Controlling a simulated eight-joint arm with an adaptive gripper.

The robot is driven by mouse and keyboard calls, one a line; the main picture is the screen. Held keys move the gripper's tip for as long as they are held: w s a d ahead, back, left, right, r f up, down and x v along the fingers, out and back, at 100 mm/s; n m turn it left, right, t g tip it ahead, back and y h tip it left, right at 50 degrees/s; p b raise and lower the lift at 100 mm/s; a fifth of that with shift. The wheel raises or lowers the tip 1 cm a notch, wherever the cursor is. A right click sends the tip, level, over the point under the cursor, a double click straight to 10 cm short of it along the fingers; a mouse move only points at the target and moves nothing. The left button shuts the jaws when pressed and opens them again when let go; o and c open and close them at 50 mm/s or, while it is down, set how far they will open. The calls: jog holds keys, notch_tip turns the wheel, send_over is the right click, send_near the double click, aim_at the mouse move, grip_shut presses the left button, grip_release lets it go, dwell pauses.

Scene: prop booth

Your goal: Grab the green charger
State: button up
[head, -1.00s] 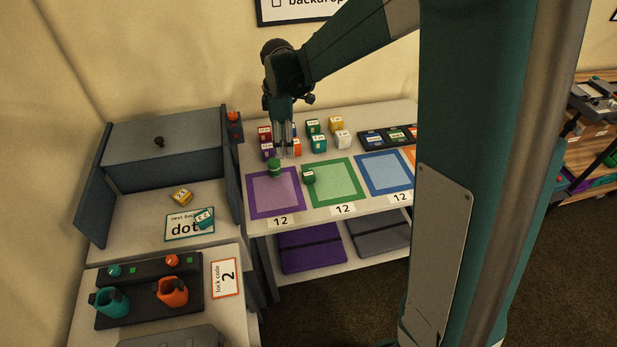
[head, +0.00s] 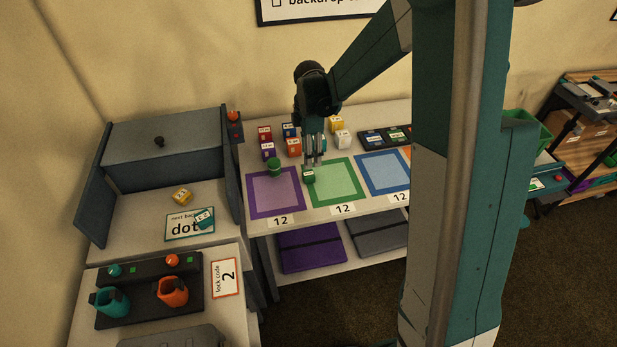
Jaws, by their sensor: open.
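A small dark green block (head: 308,175) with a pale label lies at the left edge of the green-framed square (head: 335,201) on the white table. A green round-topped piece (head: 274,166) stands at the top edge of the purple-framed square (head: 275,212). I cannot read the labels to tell which green item is the charger. My gripper (head: 315,163) points down, open, just above or behind the dark green block; I cannot tell whether they touch. It hides the spot where another green block and a teal block stood.
Red, purple, orange, blue, yellow and white blocks stand behind the squares, close to my gripper. A dark tray (head: 373,138) with small items lies to the right. A grey bin-like stand (head: 170,140) rises at the left. A blue-framed square (head: 383,187) is bare.

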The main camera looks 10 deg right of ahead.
aim_at(308, 174)
jog(key=shift+f, duration=1.55)
jog(key=shift+f, duration=1.3)
jog(key=shift+a+f+b, duration=0.15)
jog(key=shift+f+b, duration=0.4)
jog(key=shift+f, duration=2.05)
jog(key=c, duration=1)
